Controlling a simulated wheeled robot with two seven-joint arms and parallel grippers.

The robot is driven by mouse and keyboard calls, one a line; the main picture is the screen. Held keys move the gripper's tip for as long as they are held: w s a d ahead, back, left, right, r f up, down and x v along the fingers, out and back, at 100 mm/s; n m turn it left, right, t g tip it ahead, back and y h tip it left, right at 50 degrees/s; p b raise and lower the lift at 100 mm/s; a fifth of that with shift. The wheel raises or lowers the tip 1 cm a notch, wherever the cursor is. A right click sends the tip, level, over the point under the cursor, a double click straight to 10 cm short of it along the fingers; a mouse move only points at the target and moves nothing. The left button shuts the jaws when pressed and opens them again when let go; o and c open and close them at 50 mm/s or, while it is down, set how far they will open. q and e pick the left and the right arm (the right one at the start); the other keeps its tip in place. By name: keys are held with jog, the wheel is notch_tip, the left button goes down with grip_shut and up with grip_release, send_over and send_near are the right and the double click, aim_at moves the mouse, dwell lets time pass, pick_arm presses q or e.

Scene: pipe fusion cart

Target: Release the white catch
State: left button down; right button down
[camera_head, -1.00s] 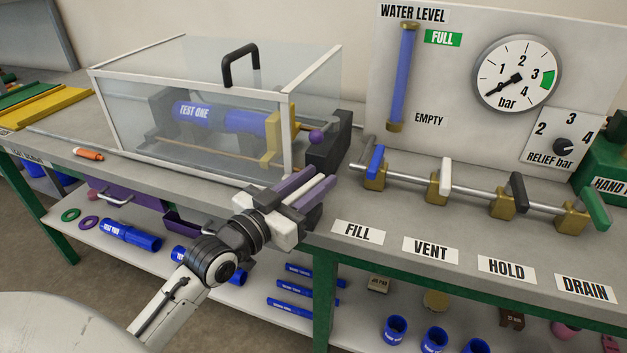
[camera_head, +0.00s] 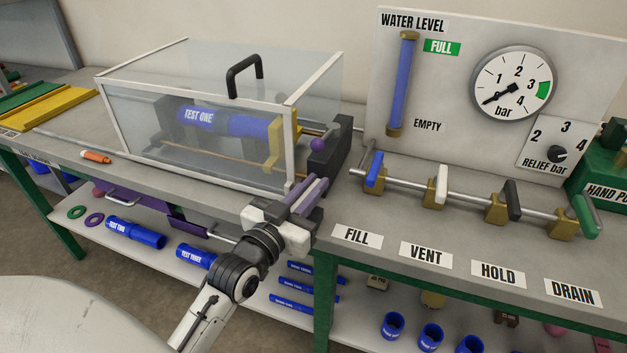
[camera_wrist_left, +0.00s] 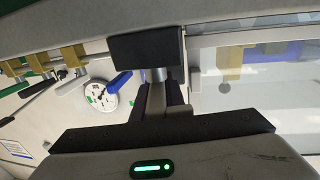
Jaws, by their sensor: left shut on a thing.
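The clear test box (camera_head: 190,160) with white edges stands on the bench, with a blue pipe (camera_head: 228,120) marked TEST ONE inside. My left gripper (camera_head: 318,182) is at its front right corner, beside a dark block (camera_head: 330,146). Its purple fingers are shut on a small pale piece, seen shaded grey in the left wrist view (camera_wrist_left: 157,100). This appears to be the white catch, mostly hidden by the fingers. A silver cylinder (camera_wrist_left: 158,75) and a dark block (camera_wrist_left: 145,48) lie just beyond the fingertips. My right gripper is not in view.
A row of valves with blue (camera_head: 374,166), white (camera_head: 442,184), black and green handles stands to the right. The gauge panel (camera_head: 460,100) is behind them. The bench front by the labels is clear.

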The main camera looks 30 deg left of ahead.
pick_arm(q)
jog(key=c, duration=1.8)
grip_release()
jog(key=shift+o, duration=0.2)
jog(key=s, duration=0.6)
jog(key=s+b, duration=0.1)
jog(key=s, duration=0.1)
jog(key=shift+s+d+f, duration=0.1)
jog(key=shift+s+d, duration=0.2)
jog(key=shift+s, duration=0.85)
